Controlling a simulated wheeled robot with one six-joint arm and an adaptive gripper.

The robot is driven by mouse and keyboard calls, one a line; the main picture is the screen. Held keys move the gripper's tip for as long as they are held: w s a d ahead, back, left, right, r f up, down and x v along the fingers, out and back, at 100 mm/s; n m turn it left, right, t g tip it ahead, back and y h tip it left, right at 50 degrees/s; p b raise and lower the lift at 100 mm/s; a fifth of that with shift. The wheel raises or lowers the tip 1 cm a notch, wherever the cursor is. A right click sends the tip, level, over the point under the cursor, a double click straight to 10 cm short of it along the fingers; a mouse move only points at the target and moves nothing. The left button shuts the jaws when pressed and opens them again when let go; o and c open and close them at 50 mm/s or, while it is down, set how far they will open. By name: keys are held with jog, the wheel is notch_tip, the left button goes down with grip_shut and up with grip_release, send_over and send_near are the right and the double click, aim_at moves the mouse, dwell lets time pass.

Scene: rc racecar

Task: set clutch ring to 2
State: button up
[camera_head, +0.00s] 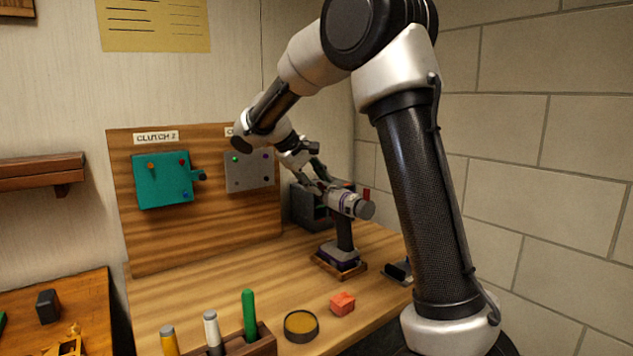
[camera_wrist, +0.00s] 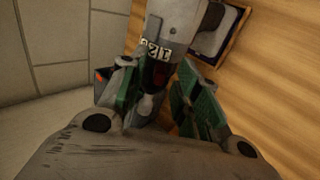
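A cordless drill (camera_head: 343,236) stands upright in a holder on the workbench, with its body pointing sideways. In the wrist view, the clutch ring (camera_wrist: 156,48) is a pale band with dark markings near the drill's nose; the numbers are too blurred to read surely. A dark chuck (camera_wrist: 158,74) lies below it in that view. My gripper (camera_wrist: 158,80) has its green-padded fingers spread on either side of the drill's nose, with gaps visible. In the head view, my gripper (camera_head: 312,183) is at the drill's left end, and the ring is partly hidden there.
A sign reading CLUTCH 2 (camera_head: 156,137) is on the wooden backboard, above a teal plate (camera_head: 163,180) and beside a grey plate (camera_head: 250,172). A dark box (camera_head: 305,208) stands behind the drill. A red block (camera_head: 342,303), a round tin (camera_head: 301,326) and a tool rack (camera_head: 262,345) lie in front.

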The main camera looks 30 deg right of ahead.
aim_at(327, 187)
jog(key=shift+c, duration=0.4)
grip_shut()
jog(key=shift+w+d+r+y, duration=0.15)
jog(key=shift+d+r+y, duration=0.3)
jog(key=shift+d+y, duration=0.5)
jog(key=y, duration=0.1)
jog(key=g+y, duration=0.1)
jog(key=y, duration=0.1)
jog(key=shift+w+d+r, duration=0.1)
jog(key=shift+d+r, duration=0.1)
jog(key=shift+d, duration=0.2)
jog(key=shift+o, duration=0.4)
grip_release()
jog(key=shift+r, duration=0.1)
